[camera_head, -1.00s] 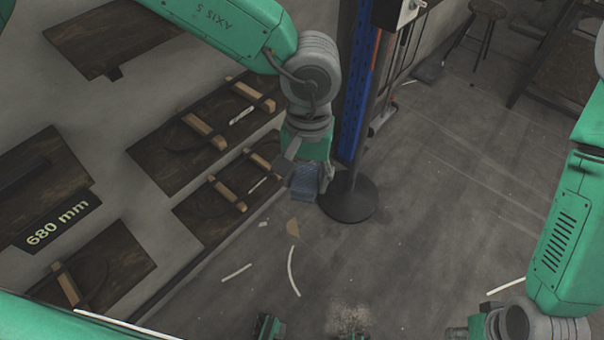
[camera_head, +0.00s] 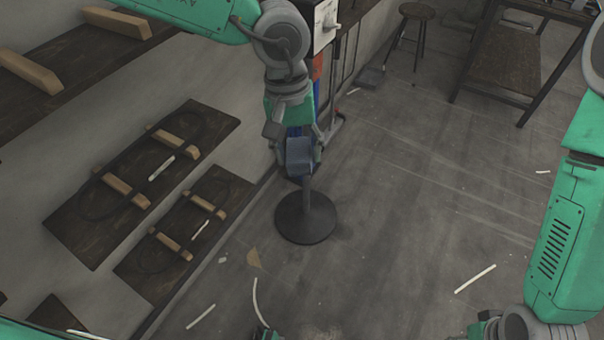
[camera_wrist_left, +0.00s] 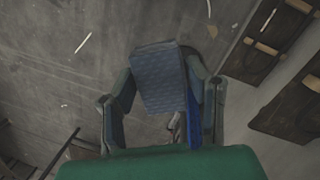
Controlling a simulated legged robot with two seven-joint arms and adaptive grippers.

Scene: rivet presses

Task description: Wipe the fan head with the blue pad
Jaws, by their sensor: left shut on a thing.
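My left gripper (camera_head: 299,157) is shut on the blue pad (camera_head: 299,152) and holds it in the air, pointing down. The pad also shows in the left wrist view (camera_wrist_left: 158,80), a quilted blue block between the fingers. In the head view a stand with a round dark base (camera_head: 306,217) is on the floor below and behind the pad. Its pole runs up behind my gripper. I cannot make out a fan head in either view; my left arm hides part of the stand. My right arm is at the right edge, with its gripper mostly cut off at the bottom.
Dark wooden boards with light wood blocks (camera_head: 178,141) are along the wall at left. A grey box (camera_head: 326,22) is behind my left arm. A stool (camera_head: 416,14) and a wooden table (camera_head: 505,58) stand at the back right. The floor between is mostly open, with scattered pale strips (camera_head: 474,279).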

